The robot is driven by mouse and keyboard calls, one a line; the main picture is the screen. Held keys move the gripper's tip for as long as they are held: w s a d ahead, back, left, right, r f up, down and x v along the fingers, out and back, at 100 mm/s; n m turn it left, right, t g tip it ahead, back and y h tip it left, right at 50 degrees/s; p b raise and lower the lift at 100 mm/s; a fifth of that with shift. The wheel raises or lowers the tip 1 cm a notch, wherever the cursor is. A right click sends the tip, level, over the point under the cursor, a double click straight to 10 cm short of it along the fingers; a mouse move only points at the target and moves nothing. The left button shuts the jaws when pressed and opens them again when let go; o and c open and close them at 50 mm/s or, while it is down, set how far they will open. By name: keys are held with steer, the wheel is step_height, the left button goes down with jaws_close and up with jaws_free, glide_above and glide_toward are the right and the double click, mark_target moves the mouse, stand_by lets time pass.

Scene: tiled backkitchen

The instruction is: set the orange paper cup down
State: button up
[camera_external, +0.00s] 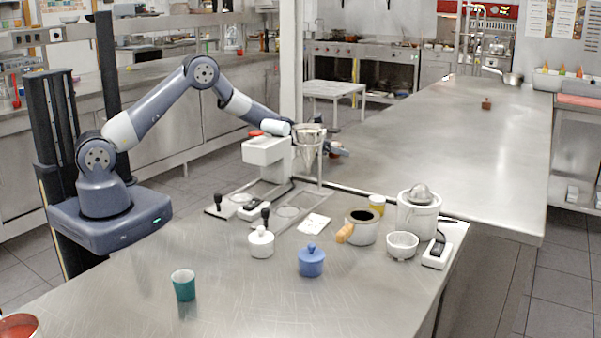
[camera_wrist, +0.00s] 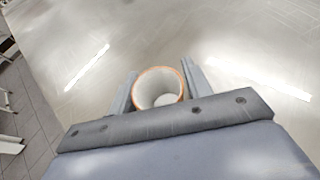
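The orange paper cup (camera_wrist: 158,73) shows in the wrist view from above, with an orange rim and a pale, empty-looking inside. My gripper (camera_wrist: 160,88) has one finger on each side of the cup, both against its wall. Bare steel worktop lies beneath; the gap between cup base and steel cannot be told. In the external view my gripper (camera_external: 338,150) is past the white machine, near the left edge of the long steel counter (camera_external: 440,150). There the cup is mostly hidden behind a clear conical vessel and the wrist.
The white machine (camera_external: 266,150) and the conical vessel (camera_external: 308,150) stand close in front of my wrist. A pot (camera_external: 361,232), a white juicer (camera_external: 418,215) and a blue jar (camera_external: 311,262) stand on the near counter. The long counter is mostly clear, with a small brown block (camera_external: 487,104).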

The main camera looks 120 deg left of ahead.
steer(key=shift+o, duration=1.2)
steer(key=shift+r+p, duration=0.25)
steer(key=shift+p, duration=0.05)
steer(key=shift+s+d, duration=0.15)
steer(key=b+v, duration=0.4)
steer(key=v, duration=0.7)
steer(key=shift+s+d+r, duration=0.2)
